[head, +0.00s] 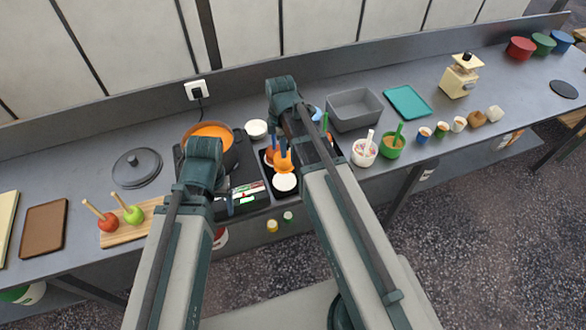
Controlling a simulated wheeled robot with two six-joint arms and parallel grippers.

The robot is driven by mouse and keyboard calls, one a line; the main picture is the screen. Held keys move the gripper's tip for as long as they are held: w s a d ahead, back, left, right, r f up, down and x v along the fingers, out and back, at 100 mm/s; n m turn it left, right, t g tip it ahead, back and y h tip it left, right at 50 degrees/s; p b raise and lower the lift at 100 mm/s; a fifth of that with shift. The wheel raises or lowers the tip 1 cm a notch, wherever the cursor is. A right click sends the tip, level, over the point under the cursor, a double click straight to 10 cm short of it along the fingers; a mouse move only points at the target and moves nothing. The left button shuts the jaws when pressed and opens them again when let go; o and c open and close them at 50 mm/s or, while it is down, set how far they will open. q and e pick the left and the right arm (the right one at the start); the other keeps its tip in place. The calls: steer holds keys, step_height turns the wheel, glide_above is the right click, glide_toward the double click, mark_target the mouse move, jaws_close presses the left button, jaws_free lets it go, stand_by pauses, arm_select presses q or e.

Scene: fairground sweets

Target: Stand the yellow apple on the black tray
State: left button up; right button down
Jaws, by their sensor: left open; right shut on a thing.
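The black tray (267,181) lies at the counter's front edge, right of the hob, with a round white disc (285,184) on it. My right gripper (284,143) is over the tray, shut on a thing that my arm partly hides. Just below it is a glossy orange shape (284,162), which seems to be the yellow apple under an orange coat. I cannot tell whether it touches the tray. My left gripper (229,207) is open in front of the hob, mostly hidden by its own arm, and apart from the tray.
A pot of orange liquid (209,132) stands on the hob. A red apple (108,223) and a green apple (133,215) on sticks sit on a wooden board at left. A grey bin (354,109) and bowls with sticks (364,152) stand right of the tray.

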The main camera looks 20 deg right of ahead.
mark_target(284, 165)
step_height(284, 165, down, 9)
steer(key=b, duration=0.8)
steer(key=shift+r, duration=0.15)
steer(key=c, duration=1.3)
jaws_free()
steer(key=shift+f, duration=0.2)
steer(key=o, duration=0.5)
steer(key=shift+c, duration=0.2)
steer(key=shift+r, duration=0.1)
